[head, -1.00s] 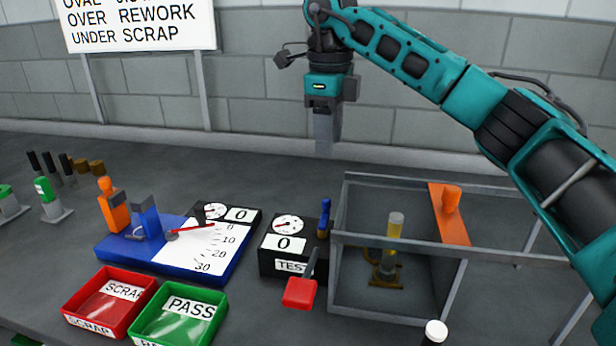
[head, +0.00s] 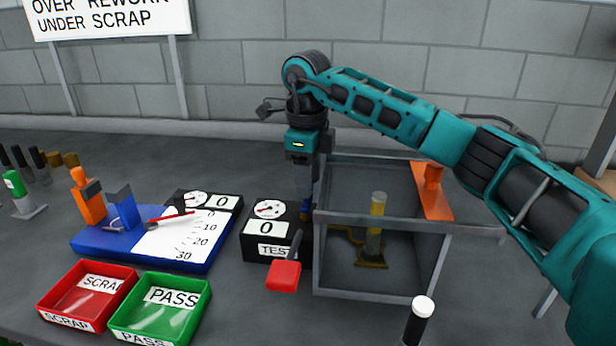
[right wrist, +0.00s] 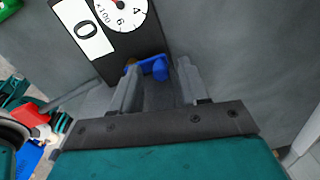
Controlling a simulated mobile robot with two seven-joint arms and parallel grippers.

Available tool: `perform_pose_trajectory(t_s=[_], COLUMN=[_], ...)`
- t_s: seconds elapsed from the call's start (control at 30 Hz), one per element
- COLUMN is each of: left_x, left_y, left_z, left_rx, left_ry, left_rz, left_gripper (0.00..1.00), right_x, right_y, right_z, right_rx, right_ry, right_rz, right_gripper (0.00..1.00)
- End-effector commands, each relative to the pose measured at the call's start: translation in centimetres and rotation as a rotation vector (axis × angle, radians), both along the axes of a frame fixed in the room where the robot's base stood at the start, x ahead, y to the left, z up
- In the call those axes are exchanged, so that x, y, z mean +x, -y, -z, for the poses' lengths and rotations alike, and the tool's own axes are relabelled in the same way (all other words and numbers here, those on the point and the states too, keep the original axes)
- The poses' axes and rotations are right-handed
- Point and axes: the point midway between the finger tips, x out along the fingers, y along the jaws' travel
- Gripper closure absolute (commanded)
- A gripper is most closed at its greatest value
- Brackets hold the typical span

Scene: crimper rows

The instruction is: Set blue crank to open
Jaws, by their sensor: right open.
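The blue crank (right wrist: 150,68) sits on a brass-coloured fitting at the side of the black gauge box. In the right wrist view it lies between and just beyond the fingertips of my right gripper (right wrist: 158,82), which is open. In the head view my right gripper (head: 305,192) points down over the crank at the right side of the gauge box (head: 262,248). It hides most of the crank there. I cannot tell whether the fingers touch the crank. My left gripper is not in view.
A clear-walled guard box (head: 375,288) with an orange-handled lid plate (head: 432,190) stands close right of the gripper. A red lever (head: 284,274) juts from the gauge box front. A blue base (head: 90,243), red tray (head: 88,300) and green tray (head: 160,310) lie left.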

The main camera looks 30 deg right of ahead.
Motion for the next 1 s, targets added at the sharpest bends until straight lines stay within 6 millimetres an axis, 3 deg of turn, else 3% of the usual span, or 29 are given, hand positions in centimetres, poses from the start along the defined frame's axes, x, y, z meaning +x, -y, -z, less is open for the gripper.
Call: perform_pose_trajectory(t_s=[0.27, 0.73, 1.0], left_x=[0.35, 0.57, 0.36], left_y=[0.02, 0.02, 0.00], left_z=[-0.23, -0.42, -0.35], left_rx=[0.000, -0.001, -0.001], left_ry=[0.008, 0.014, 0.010], left_rz=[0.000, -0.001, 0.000], left_gripper=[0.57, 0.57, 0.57], right_x=[0.00, 0.00, 0.01], right_y=[0.01, 0.00, -0.03], right_z=[0.16, 0.12, 0.09], right_rx=[-0.001, -0.001, 0.000], right_ry=[-0.001, -0.001, 0.000], right_rz=[0.000, 0.000, -0.006], right_gripper=[0.56, 1.00, 1.00])
